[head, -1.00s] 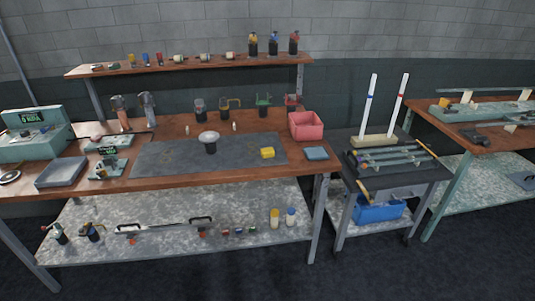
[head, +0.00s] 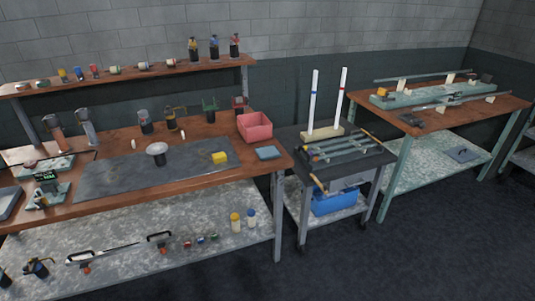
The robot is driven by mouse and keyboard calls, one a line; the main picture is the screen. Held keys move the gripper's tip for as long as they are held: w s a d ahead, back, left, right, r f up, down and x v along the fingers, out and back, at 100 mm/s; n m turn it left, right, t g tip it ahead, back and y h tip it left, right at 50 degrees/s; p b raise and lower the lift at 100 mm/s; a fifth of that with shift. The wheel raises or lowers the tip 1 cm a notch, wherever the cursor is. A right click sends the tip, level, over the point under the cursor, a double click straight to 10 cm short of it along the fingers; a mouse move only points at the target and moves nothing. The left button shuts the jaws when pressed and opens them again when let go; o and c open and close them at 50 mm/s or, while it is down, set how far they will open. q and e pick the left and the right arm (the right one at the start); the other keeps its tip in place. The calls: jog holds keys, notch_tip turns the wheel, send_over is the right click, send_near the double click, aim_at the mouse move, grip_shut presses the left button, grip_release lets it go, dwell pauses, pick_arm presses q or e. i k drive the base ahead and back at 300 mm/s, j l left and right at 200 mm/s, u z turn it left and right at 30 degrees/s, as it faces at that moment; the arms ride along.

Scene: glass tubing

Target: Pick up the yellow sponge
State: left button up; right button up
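The yellow sponge (head: 219,158) is a small yellow block on the dark grey mat (head: 120,180), near the mat's right end on the wooden workbench. Nothing touches it from above and it is fully visible. Neither of my grippers is in the head view.
A blue-grey pad (head: 268,153) lies right of the sponge, with a pink bin (head: 254,127) behind it. A white-topped dark stand (head: 157,152) is to the left. A cart (head: 335,175) stands right of the bench, and a second table (head: 455,115) beyond it. Dark floor (head: 400,265) in front is clear.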

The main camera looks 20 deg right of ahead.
aim_at(220, 157)
jog(key=i+l, duration=0.15)
jog(key=i, duration=2)
jog(key=l+z, duration=0.05)
jog(key=l, duration=0.05)
